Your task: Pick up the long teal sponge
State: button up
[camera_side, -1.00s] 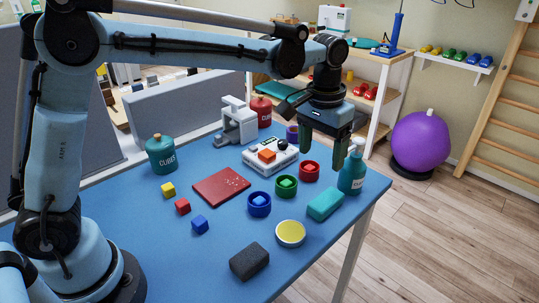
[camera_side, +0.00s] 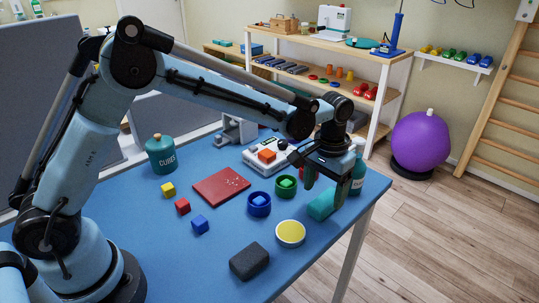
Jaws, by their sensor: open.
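The long teal sponge (camera_side: 322,206) lies on the blue table near its right edge, and its far end is partly covered by my gripper. My gripper (camera_side: 325,185) points down with its fingers apart, just above or around the sponge's far part; I cannot tell whether the fingers touch it. Nothing is seen held between the fingers.
A teal pump bottle (camera_side: 357,180) stands close behind my gripper on the right. A dark block (camera_side: 249,261) lies in front.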

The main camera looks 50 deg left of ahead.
aim_at(323, 202)
jog(key=shift+f, duration=1.5)
jog(key=shift+c, duration=0.2)
jog(key=c, duration=1.2)
jog(key=shift+r, duration=0.1)
jog(key=shift+r, duration=0.55)
jog(key=r, duration=0.2)
jog(key=d+r, duration=0.1)
jog(key=shift+s+r, duration=0.25)
jog(key=shift+s, duration=0.15)
jog(key=s+d+r, duration=0.4)
jog(key=s, duration=0.1)
jog(key=s+d+r, duration=0.2)
jog(key=d, duration=0.1)
jog(key=shift+s+r, duration=0.1)
jog(key=shift+s, duration=0.25)
